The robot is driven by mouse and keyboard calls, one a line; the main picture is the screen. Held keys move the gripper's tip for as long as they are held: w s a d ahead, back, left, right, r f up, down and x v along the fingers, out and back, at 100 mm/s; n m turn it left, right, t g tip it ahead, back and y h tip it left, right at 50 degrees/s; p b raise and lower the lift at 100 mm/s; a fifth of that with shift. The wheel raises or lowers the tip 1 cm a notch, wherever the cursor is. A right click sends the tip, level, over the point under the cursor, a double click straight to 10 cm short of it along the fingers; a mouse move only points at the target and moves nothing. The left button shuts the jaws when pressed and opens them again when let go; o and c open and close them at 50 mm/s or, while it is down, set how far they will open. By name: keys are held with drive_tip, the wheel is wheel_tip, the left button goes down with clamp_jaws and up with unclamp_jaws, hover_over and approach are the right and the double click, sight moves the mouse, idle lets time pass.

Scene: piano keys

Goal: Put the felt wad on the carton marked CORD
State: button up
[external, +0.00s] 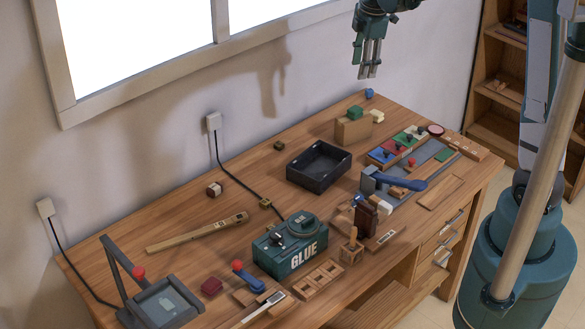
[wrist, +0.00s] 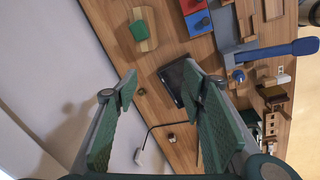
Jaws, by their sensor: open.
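No lettering reading CORD is legible in either view. A tan box (external: 348,132) stands at the back of the bench with a green block (external: 356,112) on top; the block also shows in the wrist view (wrist: 137,30). A small dark red block (external: 211,286) lies near the front left. I cannot tell which thing is the felt wad. My gripper (external: 369,74) is high above the back of the bench, near the wall. In the wrist view its fingers (wrist: 160,88) are spread with nothing between them.
A green box marked GLUE (external: 290,250) stands at mid-bench. A black tray (external: 335,170) lies behind it. Colored panels (external: 402,143) and a blue-handled tool (external: 400,181) are at the right. A dark frame (external: 160,303) stands front left, and a cord (external: 240,178) hangs from the wall.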

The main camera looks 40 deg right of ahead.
drive_tip(key=s+a+r+m+t, duration=0.1)
drive_tip(key=s+a+r+m, duration=0.25)
drive_tip(key=s, duration=0.35)
drive_tip(key=s+a+r+m+t, duration=0.1)
drive_tip(key=s+a+r+m, duration=0.2)
drive_tip(key=s, duration=0.4)
drive_tip(key=s+a+r+m+t, duration=0.2)
drive_tip(key=s+a+m, duration=0.1)
drive_tip(key=s+a, duration=0.3)
drive_tip(key=s+a+f+m+t, duration=0.1)
drive_tip(key=s+m, duration=0.3)
drive_tip(key=s, duration=0.6)
drive_tip(key=shift+a+f, duration=0.5)
drive_tip(key=shift+a, duration=0.15)
